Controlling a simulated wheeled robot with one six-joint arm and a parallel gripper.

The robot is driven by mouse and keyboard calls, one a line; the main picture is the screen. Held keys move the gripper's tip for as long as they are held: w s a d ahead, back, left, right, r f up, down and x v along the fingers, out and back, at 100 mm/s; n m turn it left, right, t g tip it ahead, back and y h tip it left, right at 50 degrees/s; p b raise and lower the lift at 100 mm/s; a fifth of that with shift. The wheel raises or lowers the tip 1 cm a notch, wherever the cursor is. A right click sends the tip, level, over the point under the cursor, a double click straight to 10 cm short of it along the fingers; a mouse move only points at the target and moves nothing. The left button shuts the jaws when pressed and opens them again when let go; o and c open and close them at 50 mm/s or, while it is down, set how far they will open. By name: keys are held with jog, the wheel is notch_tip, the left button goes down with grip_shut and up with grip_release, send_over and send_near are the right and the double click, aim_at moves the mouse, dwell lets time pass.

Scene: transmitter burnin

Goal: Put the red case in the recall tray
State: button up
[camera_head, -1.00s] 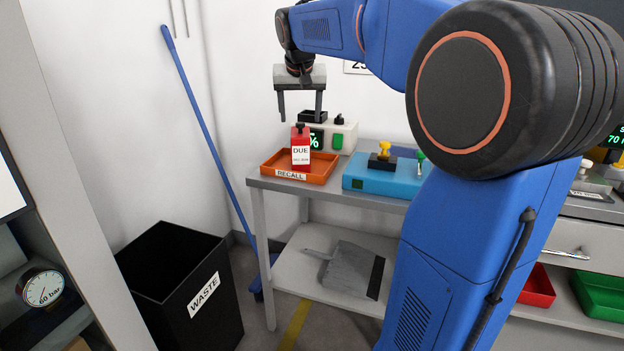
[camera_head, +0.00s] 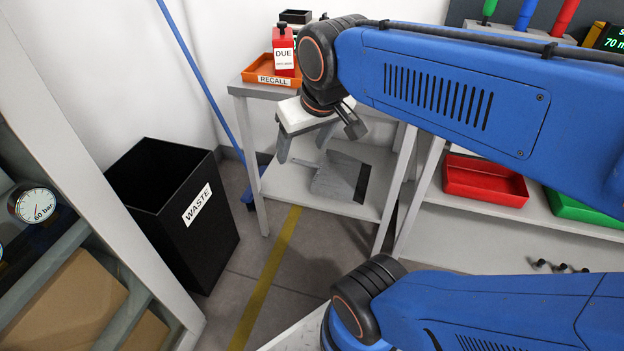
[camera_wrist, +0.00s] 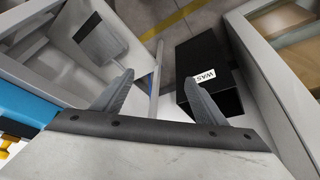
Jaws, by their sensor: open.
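The red case (camera_head: 283,52) stands upright in the orange recall tray (camera_head: 258,72), with a white label reading DUE on its front. The tray sits on the left end of the grey bench, and part of it is hidden behind my arm. My gripper (camera_head: 318,148) is open and empty, in front of the bench edge and lower than the tray, apart from the case. In the wrist view my open fingers (camera_wrist: 160,100) have nothing between them, and neither case nor tray can be made out there.
A black waste bin (camera_head: 165,210) stands on the floor at left; it also shows in the wrist view (camera_wrist: 208,85). A dustpan (camera_head: 338,178) lies on the lower shelf. A blue pole (camera_head: 205,90) leans on the wall. A red bin (camera_head: 484,182) is at right.

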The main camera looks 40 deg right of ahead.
jog(key=s+a+f, duration=0.1)
jog(key=s+f, duration=0.4)
jog(key=shift+s+a+f+n, duration=0.15)
jog(key=shift+a+f+n, duration=0.1)
jog(key=shift+n, duration=0.15)
